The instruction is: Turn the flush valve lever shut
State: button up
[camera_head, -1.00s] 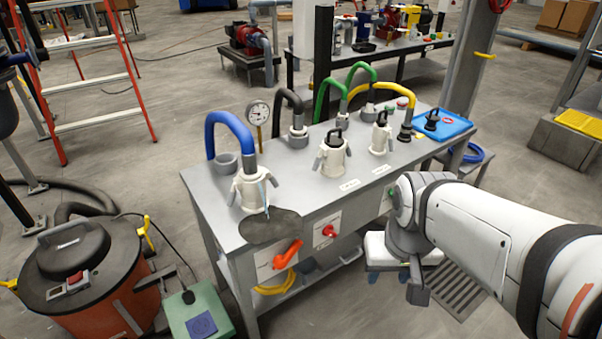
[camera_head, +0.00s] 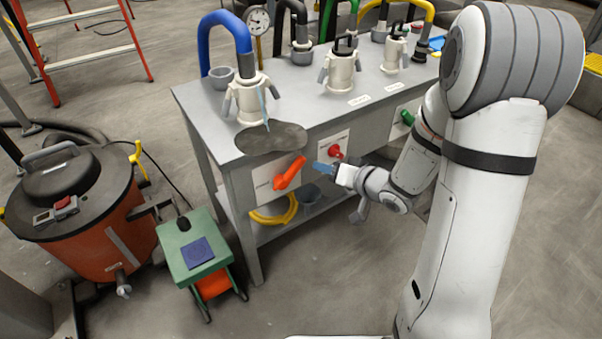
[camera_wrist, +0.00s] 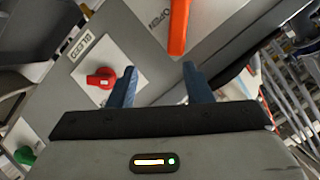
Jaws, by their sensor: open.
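The orange lever (camera_head: 289,173) is on a pale plate on the bench's front panel, tilted from upper right to lower left in the head view. In the wrist view the orange lever (camera_wrist: 177,28) is ahead of and above the fingertips, with lettering beside it that seems to read "OPEN". I take it for the flush valve lever; no name is legible. My gripper (camera_head: 325,168) is just right of it, apart from it. In the wrist view my gripper (camera_wrist: 161,78) has its two blue fingers spread with nothing between them.
A red knob (camera_head: 335,152) is close by my gripper and shows left of the fingers in the wrist view (camera_wrist: 101,78). A green knob (camera_head: 408,118) is further right. A dark slab (camera_head: 270,139) overhangs the bench edge. A green cart (camera_head: 190,245) and an orange drum (camera_head: 85,225) stand left.

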aim_at(299, 168)
jog(key=w+a+f+b, duration=0.1)
jog(key=a, duration=0.1)
jog(key=w+a+f+y+b, duration=0.1)
jog(key=a, duration=0.2)
jog(key=w+a+f+y+b, duration=0.1)
jog(key=a, duration=0.1)
jog(key=shift+w+a+f+g, duration=0.2)
jog(key=shift+w+a+g, duration=0.1)
jog(key=shift+a, duration=0.1)
jog(key=shift+s, duration=0.1)
jog(key=shift+c, duration=0.5)
grip_shut()
